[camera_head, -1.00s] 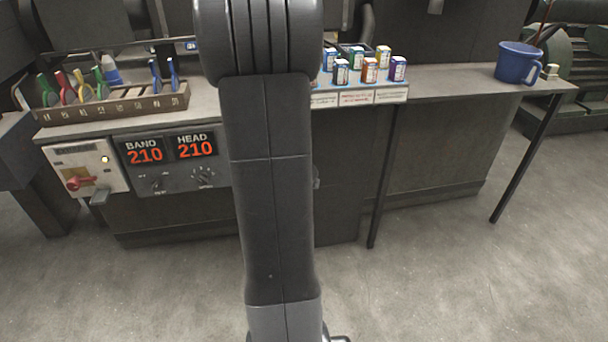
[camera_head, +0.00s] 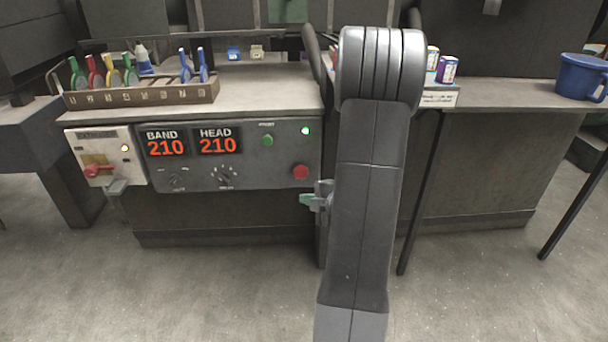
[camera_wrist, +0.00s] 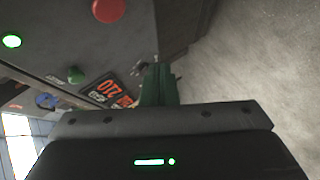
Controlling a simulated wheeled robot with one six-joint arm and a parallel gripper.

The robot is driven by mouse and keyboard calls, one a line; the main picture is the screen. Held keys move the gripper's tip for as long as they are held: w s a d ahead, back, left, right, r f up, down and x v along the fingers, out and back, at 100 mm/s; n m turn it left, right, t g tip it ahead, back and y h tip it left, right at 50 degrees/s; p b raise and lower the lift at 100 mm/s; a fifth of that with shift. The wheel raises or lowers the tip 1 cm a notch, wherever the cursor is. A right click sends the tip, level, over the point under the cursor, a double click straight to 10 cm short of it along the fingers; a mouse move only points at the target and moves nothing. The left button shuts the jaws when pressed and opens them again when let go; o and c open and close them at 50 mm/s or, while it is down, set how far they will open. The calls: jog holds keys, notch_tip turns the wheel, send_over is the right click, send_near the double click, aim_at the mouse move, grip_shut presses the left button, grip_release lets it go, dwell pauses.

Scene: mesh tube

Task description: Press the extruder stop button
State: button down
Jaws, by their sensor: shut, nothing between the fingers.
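A red round button (camera_head: 300,171) sits at the lower right of the dark control panel (camera_head: 200,181). It also shows at the top of the wrist view (camera_wrist: 108,9). A green button (camera_head: 267,140) and a lit green lamp (camera_head: 306,131) are above it; the green button shows in the wrist view too (camera_wrist: 76,75). My gripper (camera_head: 306,200) is just below the red button in the head view, apart from it as far as I can tell. Its green fingers (camera_wrist: 159,84) are together and empty. My arm hides the area right of the panel.
Left of the displays is a white box labelled EXTRUDER (camera_head: 105,152) with a red rotary switch (camera_head: 97,171). A tool rack (camera_head: 140,96) stands on the bench above. A blue mug (camera_head: 582,77) is at the far right. The floor in front is clear.

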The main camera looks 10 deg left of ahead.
jog(key=shift+w, duration=0.1)
jog(key=p, duration=0.2)
send_near(299, 175)
jog(key=shift+w+a+f, duration=0.25)
jog(key=shift+a+f, duration=0.25)
jog(key=shift+a, duration=0.3)
jog(key=shift+w+a+f, duration=0.2)
jog(key=shift+a+f, duration=0.3)
jog(key=shift+a, duration=0.3)
jog(key=shift+w+a+f, duration=0.25)
jog(key=shift+a+f, duration=0.2)
jog(key=shift+a, duration=0.3)
jog(key=shift+w+a, duration=0.1)
jog(key=shift+w, duration=0.3)
jog(key=shift+w+a, duration=0.25)
jog(key=shift+w, duration=0.55)
dwell(0.8)
jog(key=shift+s, duration=0.1)
jog(key=shift+s+d, duration=0.15)
jog(key=shift+s, duration=0.4)
jog(key=shift+s+d, duration=0.2)
jog(key=shift+s, duration=0.35)
